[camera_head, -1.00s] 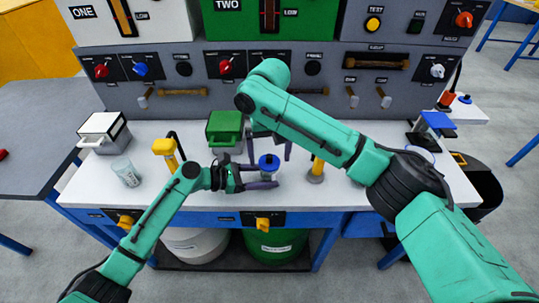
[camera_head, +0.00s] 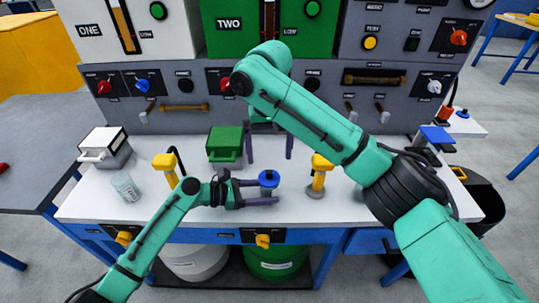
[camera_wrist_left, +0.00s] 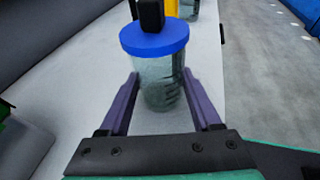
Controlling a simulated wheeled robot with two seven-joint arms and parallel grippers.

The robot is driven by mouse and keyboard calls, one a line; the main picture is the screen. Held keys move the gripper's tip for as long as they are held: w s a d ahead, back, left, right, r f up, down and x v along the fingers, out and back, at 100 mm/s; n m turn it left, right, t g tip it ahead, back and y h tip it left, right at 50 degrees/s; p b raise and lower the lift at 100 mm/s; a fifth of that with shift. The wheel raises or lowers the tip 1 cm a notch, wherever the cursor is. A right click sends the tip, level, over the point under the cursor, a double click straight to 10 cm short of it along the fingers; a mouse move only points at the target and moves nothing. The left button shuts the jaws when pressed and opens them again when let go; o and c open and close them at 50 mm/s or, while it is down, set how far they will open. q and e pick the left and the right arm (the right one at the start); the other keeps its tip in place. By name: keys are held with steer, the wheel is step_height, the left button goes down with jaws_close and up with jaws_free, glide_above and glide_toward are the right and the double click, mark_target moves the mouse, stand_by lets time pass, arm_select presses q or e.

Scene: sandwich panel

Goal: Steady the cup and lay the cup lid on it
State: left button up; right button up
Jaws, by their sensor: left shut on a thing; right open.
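The cup (camera_wrist_left: 160,88) is clear and stands upright on the white bench. It also shows in the head view (camera_head: 268,191). The blue cup lid (camera_wrist_left: 154,38) with a black knob lies on its rim and looks about level; in the head view it is a small blue disc (camera_head: 269,178). My left gripper (camera_head: 264,193) is shut on the cup low on its sides, one purple finger on each side. My right gripper (camera_head: 270,148) is open and empty, fingers pointing down, behind and above the lid, apart from it.
A yellow-topped stand (camera_head: 319,172) is just right of the cup, another (camera_head: 165,165) to the left. A green box (camera_head: 226,144) stands behind left, a white box (camera_head: 104,146) and a clear beaker (camera_head: 126,187) farther left. The grey switch panel (camera_head: 200,120) closes the back.

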arm_select(q)
steer(key=o, duration=0.8)
steer(key=shift+o, duration=0.2)
steer(key=shift+a, duration=0.1)
steer(key=v, duration=1.4)
steer(key=shift+s+a+r, duration=0.1)
steer(key=shift+s+a, duration=0.05)
steer(key=shift+s, duration=0.05)
arm_select(e)
steer(key=shift+f, duration=0.15)
steer(key=shift+f, duration=0.1)
